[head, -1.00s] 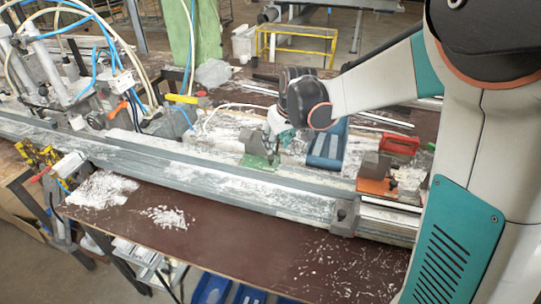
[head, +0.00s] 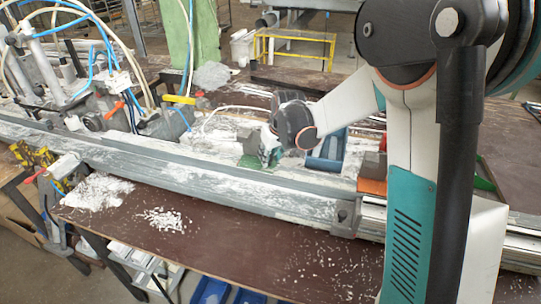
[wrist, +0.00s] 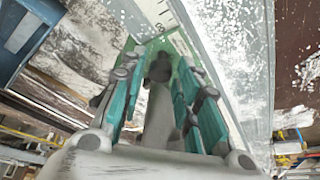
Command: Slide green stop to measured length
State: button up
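The green stop (head: 252,161), a green base with a grey block, sits behind the long grey profile rail (head: 215,172) in the head view. My gripper (head: 268,154) is low at its right side, its fingertips partly hidden. In the wrist view the stop's green plate (wrist: 158,52) and grey upright part lie between the two teal fingers of my gripper (wrist: 160,85). The fingers stand apart on either side of the upright part, with narrow gaps visible. A white scale with black marks (wrist: 168,18) lies just beyond the stop.
A blue tray (head: 328,150) lies right of the stop; it also shows in the wrist view (wrist: 22,35). An orange block (head: 372,186) is farther right, partly behind my arm. A grey clamp block (head: 346,217) sits on the rail. Hoses and machinery (head: 110,110) fill the left. White shavings litter the bench.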

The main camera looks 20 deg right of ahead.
grip_shut()
jog(key=w+a, duration=0.3)
jog(key=a, duration=0.2)
jog(key=w+a, duration=0.4)
jog(key=a, duration=0.2)
jog(key=w+a+p, duration=0.1)
jog(key=w+a, duration=0.3)
jog(key=a, duration=0.2)
jog(key=shift+w, duration=0.15)
jog(key=shift+d, duration=0.1)
jog(key=o, duration=0.6)
grip_release()
jog(key=shift+c, duration=0.2)
jog(key=v, duration=1.2)
